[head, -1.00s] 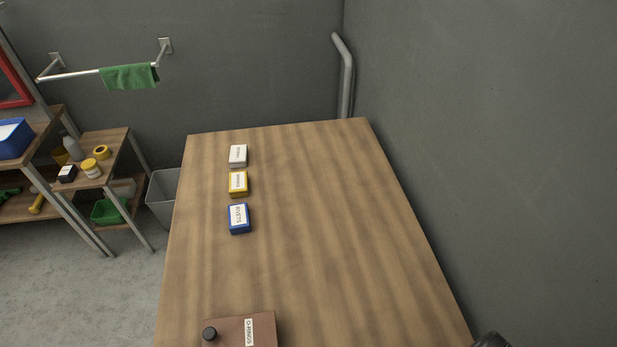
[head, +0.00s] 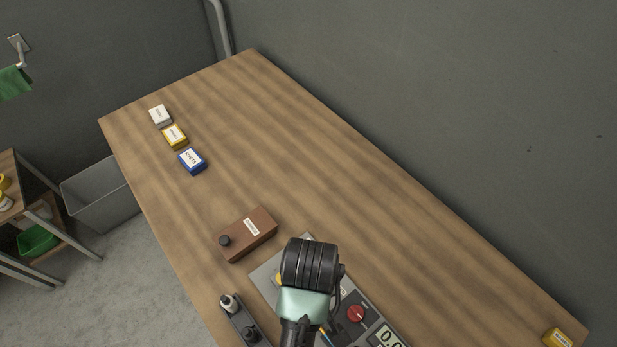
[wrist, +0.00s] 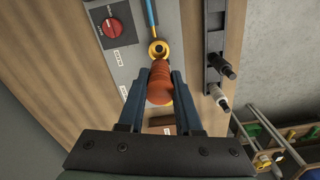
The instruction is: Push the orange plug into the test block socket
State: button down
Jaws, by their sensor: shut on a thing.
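My gripper (wrist: 160,78) is shut on the orange plug (wrist: 159,86), a ribbed reddish-orange piece held between its two dark fingers. A round brass-yellow socket ring (wrist: 158,48) with a dark centre shows just beyond the plug on the grey test block (wrist: 135,66). A blue line runs from the ring to the top edge of the wrist view. I cannot tell whether plug and ring touch. In the head view my arm's wrist hides the plug, the fingers and much of the test block (head: 265,283).
The block carries a red knob (head: 356,313) and a display (head: 390,337). A dark rail with a white-topped and a black fitting (head: 243,322) lies beside it. A brown box (head: 246,236) stands close behind. Small boxes (head: 175,137) sit farther off. The middle table is clear.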

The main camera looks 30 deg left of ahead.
jog(key=f, duration=0.4)
jog(key=shift+w+f, duration=0.2)
jog(key=shift+f, duration=0.15)
jog(key=shift+f+p, duration=0.45)
jog(key=shift+f, duration=1.9)
jog(key=c, duration=0.6)
grip_release()
jog(key=shift+f, duration=0.15)
notch_tip(320, 180, up, 12)
jog(key=shift+r, duration=0.2)
